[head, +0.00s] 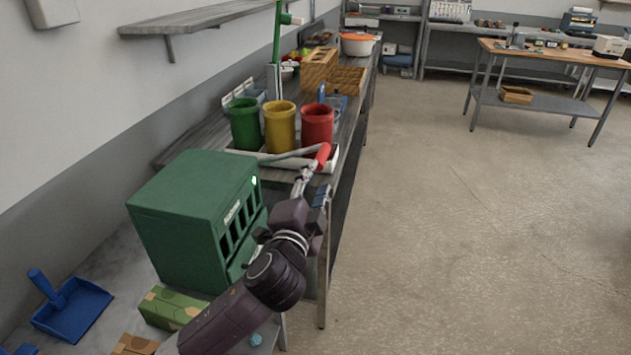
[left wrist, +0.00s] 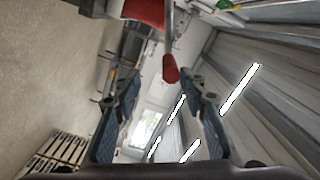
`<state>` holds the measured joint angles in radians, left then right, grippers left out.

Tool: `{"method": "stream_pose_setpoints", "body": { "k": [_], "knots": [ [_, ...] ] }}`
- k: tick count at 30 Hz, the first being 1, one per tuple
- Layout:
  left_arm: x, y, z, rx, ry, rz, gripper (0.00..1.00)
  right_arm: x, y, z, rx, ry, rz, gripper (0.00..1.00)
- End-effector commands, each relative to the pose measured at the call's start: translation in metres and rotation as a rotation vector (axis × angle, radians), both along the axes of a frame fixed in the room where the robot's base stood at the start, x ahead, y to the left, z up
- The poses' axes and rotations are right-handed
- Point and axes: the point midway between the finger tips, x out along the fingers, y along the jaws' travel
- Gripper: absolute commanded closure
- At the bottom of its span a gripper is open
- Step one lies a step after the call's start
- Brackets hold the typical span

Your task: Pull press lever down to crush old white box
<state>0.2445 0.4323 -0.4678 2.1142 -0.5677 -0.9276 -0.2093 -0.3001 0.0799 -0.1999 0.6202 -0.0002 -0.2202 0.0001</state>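A grey lever rod with a red grip (head: 322,155) reaches out to the right past the red canister. I take it to be the press lever. In the left wrist view the red grip (left wrist: 170,70) shows ahead, between the two fingers in the picture. My left gripper (head: 312,187) is open and empty, just below the red grip in the head view. Whether it touches the grip I cannot tell. In the left wrist view both fingers of the left gripper (left wrist: 160,100) stand wide apart. I cannot make out an old white box. My right gripper is not in view.
A green slotted cabinet (head: 185,215) stands close left of my arm. Green (head: 244,125), yellow (head: 280,128) and red (head: 317,125) canisters stand behind the grip. A blue dustpan (head: 75,308) and a green box (head: 168,308) lie at front left. The floor at right is clear.

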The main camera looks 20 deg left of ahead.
Motion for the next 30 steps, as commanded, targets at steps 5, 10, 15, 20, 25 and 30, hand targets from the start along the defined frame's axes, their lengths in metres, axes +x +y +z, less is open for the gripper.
{"method": "stream_pose_setpoints", "body": {
  "k": [5,10,15,20,25,30],
  "knots": [
    [-0.011,-0.002,-0.003,-0.002,0.006,-0.002,0.64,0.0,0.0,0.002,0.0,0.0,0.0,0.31],
    [-0.022,-0.003,-0.002,0.0,0.004,-0.001,0.64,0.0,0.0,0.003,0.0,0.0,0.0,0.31],
    [-0.034,-0.004,-0.001,0.0,0.003,0.0,0.64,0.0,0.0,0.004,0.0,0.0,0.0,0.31],
    [-0.045,-0.005,-0.001,0.0,0.002,-0.001,0.64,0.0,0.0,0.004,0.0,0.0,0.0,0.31],
    [-0.057,-0.006,-0.001,0.0,0.002,0.0,0.64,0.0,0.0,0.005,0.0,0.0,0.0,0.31],
    [-0.069,-0.008,-0.001,0.0,0.002,0.0,0.64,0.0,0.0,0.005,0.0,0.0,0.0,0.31]
  ]
}}
